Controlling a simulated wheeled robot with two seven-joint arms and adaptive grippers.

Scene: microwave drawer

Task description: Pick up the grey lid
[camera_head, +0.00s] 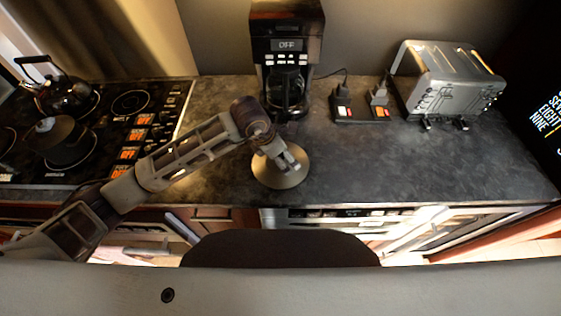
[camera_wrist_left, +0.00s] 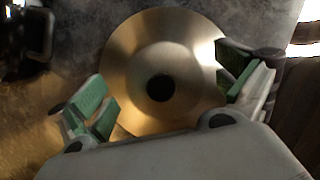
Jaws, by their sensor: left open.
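The grey lid (camera_head: 271,175) is a round, shiny metal disc lying on the dark countertop near its front edge. My left gripper (camera_head: 294,161) is over the lid and partly covers it in the head view. In the left wrist view the lid (camera_wrist_left: 135,50) looks brassy, with a dark round knob (camera_wrist_left: 160,88) at its centre. My left gripper (camera_wrist_left: 172,95) is open, its green-padded fingers on either side of the knob. The knob stands between them, and I cannot tell whether the fingers touch the lid. My right gripper is not in view.
A coffee maker (camera_head: 287,40) stands behind the lid. A power strip (camera_head: 360,110) and a silver toaster (camera_head: 446,80) are to the right. A stove with a pot (camera_head: 60,142) and a kettle (camera_head: 62,93) is at left. The counter (camera_head: 400,165) right of the lid is clear.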

